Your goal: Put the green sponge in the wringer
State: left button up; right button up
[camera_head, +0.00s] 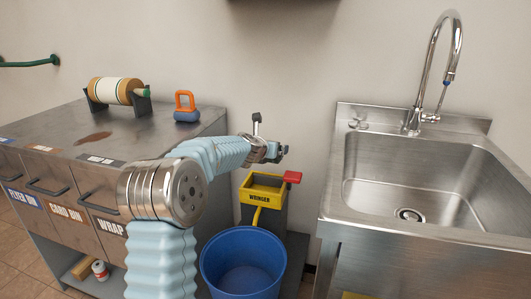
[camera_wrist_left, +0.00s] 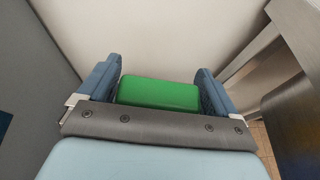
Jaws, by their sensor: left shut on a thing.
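The green sponge (camera_wrist_left: 158,95) sits between the two blue fingers of my left gripper (camera_wrist_left: 158,88) in the left wrist view. The gripper is shut on it. In the head view my left gripper (camera_head: 276,150) is above and slightly behind the yellow wringer (camera_head: 261,192), near the wall. The sponge does not show clearly there. The wringer is an open-topped yellow box marked "WRINGER", with a red handle (camera_head: 292,177) at its right. It stands between the metal cabinet and the sink. My right gripper is out of view.
A blue bucket (camera_head: 243,262) stands on the floor in front of the wringer. The steel sink (camera_head: 360,215) is close on the right. The metal cabinet (camera_head: 135,132) on the left bears a roll (camera_head: 117,91) and an orange-handled blue object (camera_head: 186,106).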

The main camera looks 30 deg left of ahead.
pick_arm(q)
jog(key=a+f, duration=0.1)
jog(key=a+f+y, duration=0.1)
jog(key=f, duration=0.1)
jog(key=shift+w+f+n, duration=0.15)
jog(key=shift+n, duration=0.25)
notch_tip(320, 180, down, 6)
jog(key=b, duration=0.5)
jog(key=shift+f+b, duration=0.55)
jog(key=shift+b, duration=0.1)
jog(key=o, duration=0.8)
